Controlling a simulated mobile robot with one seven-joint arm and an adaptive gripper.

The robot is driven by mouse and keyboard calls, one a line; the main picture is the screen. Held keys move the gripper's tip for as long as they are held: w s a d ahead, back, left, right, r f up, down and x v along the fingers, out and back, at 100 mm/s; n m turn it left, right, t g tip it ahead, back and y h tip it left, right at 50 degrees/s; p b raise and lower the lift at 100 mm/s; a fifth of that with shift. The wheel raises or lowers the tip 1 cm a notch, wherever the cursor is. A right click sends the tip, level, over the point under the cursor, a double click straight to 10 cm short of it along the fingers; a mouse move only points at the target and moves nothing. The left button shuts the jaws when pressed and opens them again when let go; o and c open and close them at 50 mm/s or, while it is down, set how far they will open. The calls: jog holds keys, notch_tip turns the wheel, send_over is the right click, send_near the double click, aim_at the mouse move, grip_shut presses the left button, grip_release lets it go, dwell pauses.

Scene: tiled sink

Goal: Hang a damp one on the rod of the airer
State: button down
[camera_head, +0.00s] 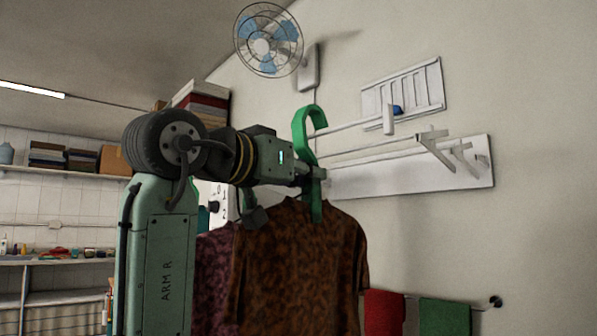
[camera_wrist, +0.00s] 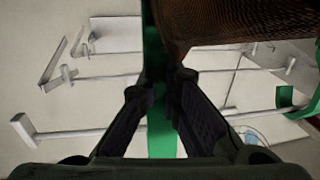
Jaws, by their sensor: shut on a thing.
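My gripper (camera_head: 314,174) is shut on the stem of a green hanger (camera_head: 299,124), whose large hook points up. A brown patterned shirt (camera_head: 300,265) hangs from this hanger below my gripper. In the wrist view the fingers (camera_wrist: 161,88) pinch the green stem, and the shirt (camera_wrist: 240,20) fills the upper right. The white airer (camera_head: 410,172) is fixed to the wall, with several rods. Its front rod (camera_head: 352,127) ends near the hook in the head view; I cannot tell whether the hook is around it. A purple garment (camera_head: 215,275) shows behind the shirt.
A wall fan (camera_head: 268,40) is above the hook. Red (camera_head: 384,312) and green (camera_head: 444,316) towels hang on a low rail at right. A slatted white rack (camera_head: 404,94) is above the airer. Another green piece (camera_wrist: 286,97) shows by a rod in the wrist view.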

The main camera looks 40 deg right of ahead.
aim_at(311, 192)
jog(key=shift+d, duration=0.4)
jog(key=shift+d+f, duration=0.2)
jog(key=shift+f, duration=0.05)
jog(key=shift+f+b, duration=1.15)
jog(key=shift+f, duration=0.1)
jog(key=c, duration=1.7)
grip_release()
jog(key=shift+a, duration=0.15)
jog(key=v, duration=1.1)
jog(key=shift+s+a, duration=0.2)
jog(key=shift+a, duration=0.2)
